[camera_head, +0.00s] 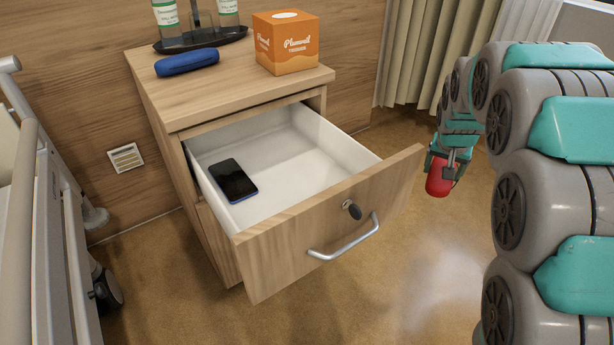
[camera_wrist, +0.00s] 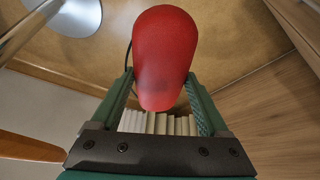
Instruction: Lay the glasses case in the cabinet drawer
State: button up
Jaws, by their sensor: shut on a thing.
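A long rounded blue case (camera_head: 187,62), which looks like the glasses case, lies on the cabinet top (camera_head: 215,92) at the left, in front of a dark tray. The cabinet drawer (camera_head: 345,150) is pulled open, with a white inside and a dark phone (camera_head: 233,181) lying in its left part. My gripper (camera_head: 445,163) hangs to the right of the drawer, away from the blue case. It is shut on a smooth, rounded red object (camera_head: 440,178). In the wrist view, this red object (camera_wrist: 163,55) sits between my two fingers (camera_wrist: 160,92).
An orange tissue box (camera_head: 287,45) and a dark tray (camera_head: 200,41) with bottles stand on the cabinet top. A bed frame (camera_head: 45,210) is at the left. The drawer's right part is free.

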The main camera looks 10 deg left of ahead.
jog(key=a+r, duration=0.2)
jog(key=r, duration=0.3)
jog(key=w+a+r+m, duration=0.1)
jog(key=a+r, duration=0.2)
jog(key=r, duration=0.1)
jog(key=shift+w+a+r, duration=0.25)
jog(key=shift+r, duration=0.15)
jog(key=shift+m+h, duration=0.3)
jog(key=shift+m, duration=0.4)
jog(key=s+a+r, duration=0.1)
jog(key=a, duration=0.2)
jog(key=s+a, duration=0.2)
jog(key=a, duration=0.1)
jog(key=s+a+r, duration=0.1)
jog(key=a, duration=0.2)
jog(key=shift+s+a+r+p, duration=0.1)
jog(key=shift+s+r+p, duration=0.2)
jog(key=shift+p, duration=0.05)
jog(key=s+a+f+m+g+h, duration=0.1)
jog(key=s+a+m, duration=0.2)
jog(key=s+a, duration=1.15)
jog(key=f, duration=0.4)
jog(key=a+f, duration=0.1)
jog(key=f, duration=0.1)
jog(key=shift+s+f, duration=0.2)
jog(key=shift+s, duration=0.15)
jog(key=shift+w+f, duration=0.1)
jog(key=shift+f, duration=2)
